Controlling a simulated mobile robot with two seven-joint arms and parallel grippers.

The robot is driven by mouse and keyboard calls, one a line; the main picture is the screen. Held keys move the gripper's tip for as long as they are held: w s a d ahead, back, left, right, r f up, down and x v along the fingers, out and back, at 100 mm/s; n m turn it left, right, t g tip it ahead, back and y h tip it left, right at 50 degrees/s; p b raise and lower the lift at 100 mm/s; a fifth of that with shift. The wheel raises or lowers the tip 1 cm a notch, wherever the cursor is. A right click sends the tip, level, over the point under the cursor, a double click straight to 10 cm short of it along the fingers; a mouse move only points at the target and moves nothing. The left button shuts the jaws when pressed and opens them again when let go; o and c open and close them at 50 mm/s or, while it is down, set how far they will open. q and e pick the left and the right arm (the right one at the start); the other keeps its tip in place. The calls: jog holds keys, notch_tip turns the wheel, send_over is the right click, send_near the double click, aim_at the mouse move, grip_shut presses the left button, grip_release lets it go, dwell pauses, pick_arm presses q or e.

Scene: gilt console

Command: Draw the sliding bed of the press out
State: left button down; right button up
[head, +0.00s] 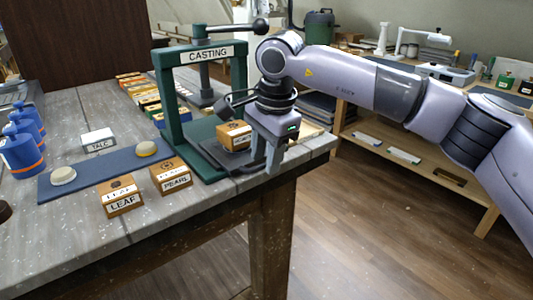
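The press is a green frame (166,105) with a white CASTING sign and a black lever on top, standing on the grey wooden table. Its sliding bed is a dark flat plate (213,153) low between the posts, reaching toward the table's right edge. A wooden block (236,135) with a label sits on or just above the bed, partly hidden by my gripper. My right gripper (265,160) points down at the bed's right end, close to it. Its fingers show, but whether they grip the bed's end is hidden. My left gripper is out of view.
Wooden blocks labelled LEAF (121,197) and PEARL (171,176) stand left of the press near the table's front edge. A blue mat (95,173) holds two round pads. Blue jars (22,150) stand far left. Open floor (370,230) lies right of the table.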

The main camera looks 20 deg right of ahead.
notch_tip(320, 180, up, 7)
jog(key=s, duration=0.1)
jog(key=shift+d, duration=0.25)
jog(key=shift+s, duration=0.1)
dwell(0.4)
